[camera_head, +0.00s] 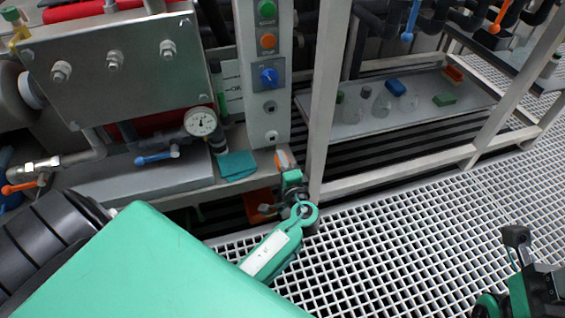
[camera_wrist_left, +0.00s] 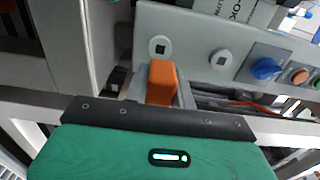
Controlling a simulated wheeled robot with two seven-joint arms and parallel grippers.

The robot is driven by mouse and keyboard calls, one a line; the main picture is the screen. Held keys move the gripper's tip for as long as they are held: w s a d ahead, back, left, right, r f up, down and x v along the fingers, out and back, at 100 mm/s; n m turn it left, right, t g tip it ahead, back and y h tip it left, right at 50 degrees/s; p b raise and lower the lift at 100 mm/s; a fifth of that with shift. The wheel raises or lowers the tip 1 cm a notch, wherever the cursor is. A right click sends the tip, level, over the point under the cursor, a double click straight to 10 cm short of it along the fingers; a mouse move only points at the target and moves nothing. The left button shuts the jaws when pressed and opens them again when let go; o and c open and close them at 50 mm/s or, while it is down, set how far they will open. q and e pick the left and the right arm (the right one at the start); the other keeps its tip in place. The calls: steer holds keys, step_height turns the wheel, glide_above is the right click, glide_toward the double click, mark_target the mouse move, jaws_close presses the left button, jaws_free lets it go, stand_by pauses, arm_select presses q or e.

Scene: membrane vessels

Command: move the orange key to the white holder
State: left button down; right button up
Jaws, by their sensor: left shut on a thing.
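My left gripper (camera_head: 285,163) is shut on the orange key (camera_head: 283,159), low in front of the white post. In the left wrist view the key shows as an orange block (camera_wrist_left: 162,82) between the grey fingers. Its far end is hidden. Two round white fittings with dark square holes show just beyond it, a left one (camera_wrist_left: 160,47) and a right one (camera_wrist_left: 220,58). A round white fitting (camera_head: 271,135) also shows low on the post, just above the gripper. I cannot tell which is the white holder. My right gripper (camera_head: 517,240) is partly in view at lower right.
The post (camera_head: 245,60) carries green and orange buttons and a blue switch (camera_head: 269,76). A gauge (camera_head: 201,122) and a teal cloth (camera_head: 236,165) lie to its left. A frame upright (camera_head: 322,100) stands close right of the gripper. Glassware sits on a shelf (camera_head: 435,115).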

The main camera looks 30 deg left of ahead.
mark_target(272, 139)
arm_select(q)
steer(key=shift+x, duration=2.5)
steer(key=shift+w+a, duration=0.25)
steer(key=shift+w+a, duration=0.4)
steer(key=shift+a, duration=0.1)
steer(key=c, duration=1.1)
jaws_free()
